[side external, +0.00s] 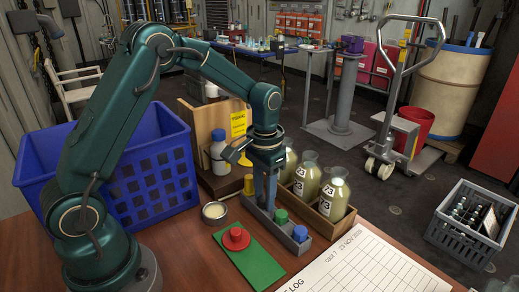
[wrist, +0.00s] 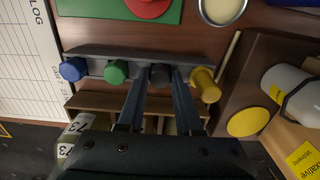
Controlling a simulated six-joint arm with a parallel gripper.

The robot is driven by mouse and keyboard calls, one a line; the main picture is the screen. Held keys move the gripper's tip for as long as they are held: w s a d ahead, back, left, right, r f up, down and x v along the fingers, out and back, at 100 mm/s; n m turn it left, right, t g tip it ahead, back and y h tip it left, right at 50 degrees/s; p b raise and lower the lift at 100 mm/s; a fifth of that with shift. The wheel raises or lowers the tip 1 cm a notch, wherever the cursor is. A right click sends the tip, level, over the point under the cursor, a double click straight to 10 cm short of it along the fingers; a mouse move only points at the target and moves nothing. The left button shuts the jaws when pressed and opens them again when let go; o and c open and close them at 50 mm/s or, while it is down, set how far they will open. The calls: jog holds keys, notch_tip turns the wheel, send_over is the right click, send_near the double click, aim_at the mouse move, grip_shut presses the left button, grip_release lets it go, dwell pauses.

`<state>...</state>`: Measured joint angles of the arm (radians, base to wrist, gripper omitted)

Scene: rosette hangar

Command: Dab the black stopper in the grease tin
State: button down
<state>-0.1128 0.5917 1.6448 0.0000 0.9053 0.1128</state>
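The black stopper (wrist: 160,74) stands in the grey rack (wrist: 100,54), between the green stopper (wrist: 116,71) and the yellow stopper (wrist: 205,85). My gripper (wrist: 161,78) points down, with one finger on each side of the black stopper. The finger gap is narrow, and I cannot tell whether the fingers press on it. In the side external view my gripper (side external: 266,205) is down at the rack and hides the black stopper. The grease tin (side external: 214,211), round with pale contents, stands left of the rack. It also shows at the top of the wrist view (wrist: 222,9).
A blue stopper (side external: 300,234) is at the rack's near end. A red piece on a green plate (side external: 258,266) lies in front. Bottles (side external: 334,193) stand in a wooden crate behind. A blue crate (side external: 158,170) and a white bottle (side external: 218,155) stand left. A log sheet (side external: 362,268) lies right.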

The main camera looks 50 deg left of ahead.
aim_at(264, 198)
jog(key=shift+r, duration=0.15)
jog(key=shift+r, duration=1.9)
jog(key=s, duration=0.1)
jog(key=s+a, duration=0.1)
jog(key=s+m, duration=0.1)
jog(key=shift+a+f, duration=0.3)
jog(key=shift+f, duration=0.05)
jog(key=shift+n, duration=0.4)
jog(key=s+a, duration=0.1)
jog(key=s, duration=0.1)
jog(key=s+a, duration=0.1)
jog(key=s, duration=0.1)
jog(key=s+a, duration=0.2)
jog(key=shift+a+r, duration=0.1)
jog(key=shift+r, duration=0.25)
jog(key=shift+a, duration=0.2)
jog(key=shift+f, duration=1.3)
jog(key=shift+f, duration=0.45)
